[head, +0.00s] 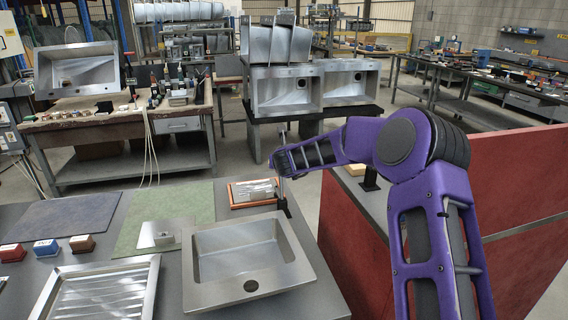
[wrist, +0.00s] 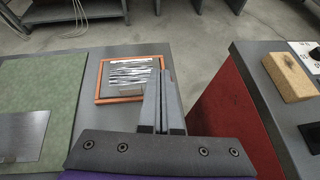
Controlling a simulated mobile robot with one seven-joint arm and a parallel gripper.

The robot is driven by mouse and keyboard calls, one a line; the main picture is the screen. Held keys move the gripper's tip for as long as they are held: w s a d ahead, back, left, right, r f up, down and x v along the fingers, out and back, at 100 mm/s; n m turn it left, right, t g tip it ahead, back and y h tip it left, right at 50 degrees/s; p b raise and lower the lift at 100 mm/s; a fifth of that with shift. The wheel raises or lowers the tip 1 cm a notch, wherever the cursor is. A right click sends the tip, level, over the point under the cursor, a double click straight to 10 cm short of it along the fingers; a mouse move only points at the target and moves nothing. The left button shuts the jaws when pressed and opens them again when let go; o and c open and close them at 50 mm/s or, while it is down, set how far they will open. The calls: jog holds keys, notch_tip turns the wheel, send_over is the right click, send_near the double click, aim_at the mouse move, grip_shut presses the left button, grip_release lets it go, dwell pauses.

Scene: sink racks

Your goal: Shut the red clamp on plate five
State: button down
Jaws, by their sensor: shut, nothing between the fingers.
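My gripper (head: 283,207) hangs at the right edge of the grey table, just behind the sink basin. In the wrist view my gripper (wrist: 163,78) has its fingers together with nothing between them. A flat metal plate (head: 180,228) with a small grey block (head: 164,239) on it lies on the green mat; part of this plate (wrist: 22,135) shows at the left of the wrist view. I cannot make out a red clamp or a number five on any plate. A small red block (head: 12,252) sits at the table's left edge.
An orange-framed tray (head: 236,205) with shiny metal pieces lies just left of my gripper, also in the wrist view (wrist: 102,97). A steel sink basin (head: 205,293) fills the table front. A red-sided bench (head: 345,215) stands across a gap to the right. The green mat (head: 130,222) has bare room.

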jog(key=b+v, duration=0.1)
jog(key=v, duration=1.4)
jog(key=shift+s+b, duration=0.3)
jog(key=shift+b, duration=0.1)
jog(key=shift+a+r, duration=0.1)
jog(key=shift+r, duration=0.05)
